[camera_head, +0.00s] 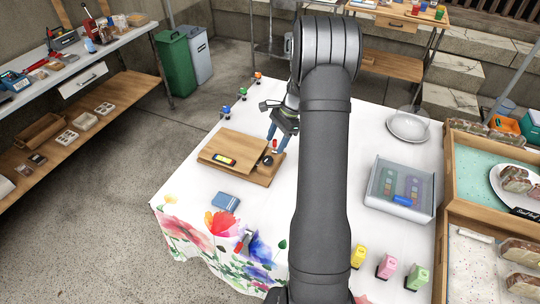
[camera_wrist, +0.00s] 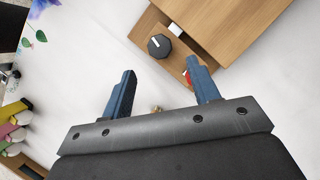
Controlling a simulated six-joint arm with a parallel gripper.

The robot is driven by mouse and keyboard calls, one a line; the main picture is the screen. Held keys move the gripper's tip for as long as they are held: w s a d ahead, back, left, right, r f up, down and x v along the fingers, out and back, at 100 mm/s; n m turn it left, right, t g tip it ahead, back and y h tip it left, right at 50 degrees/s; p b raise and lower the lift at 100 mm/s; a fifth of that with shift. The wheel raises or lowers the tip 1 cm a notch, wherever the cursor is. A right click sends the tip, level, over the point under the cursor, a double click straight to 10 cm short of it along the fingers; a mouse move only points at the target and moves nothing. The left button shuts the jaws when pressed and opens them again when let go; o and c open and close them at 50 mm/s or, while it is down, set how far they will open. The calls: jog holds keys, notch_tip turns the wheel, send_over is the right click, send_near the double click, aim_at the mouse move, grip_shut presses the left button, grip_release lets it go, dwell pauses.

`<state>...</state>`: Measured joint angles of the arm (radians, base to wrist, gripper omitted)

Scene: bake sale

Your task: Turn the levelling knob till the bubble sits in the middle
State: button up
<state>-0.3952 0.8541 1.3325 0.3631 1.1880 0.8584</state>
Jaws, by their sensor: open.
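The levelling knob (camera_head: 268,160) is round and black and stands on the right end of a wooden base (camera_head: 262,177). In the wrist view the knob (camera_wrist: 158,47) shows a white pointer line and lies just beyond my fingertips. The bubble is too small to make out. My gripper (camera_head: 276,142) points down behind the knob, open and empty. In the wrist view its blue fingers (camera_wrist: 161,68) are apart, not touching the knob.
A small red part (camera_wrist: 188,76) shows by the right finger in the wrist view. A blue-grey box (camera_head: 225,201) lies in front of the base. A clear-lidded container (camera_head: 400,187) stands to the right. Several small coloured items line the cloth's left edge.

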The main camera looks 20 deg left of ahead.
aim_at(268, 158)
jog(key=x, duration=0.7)
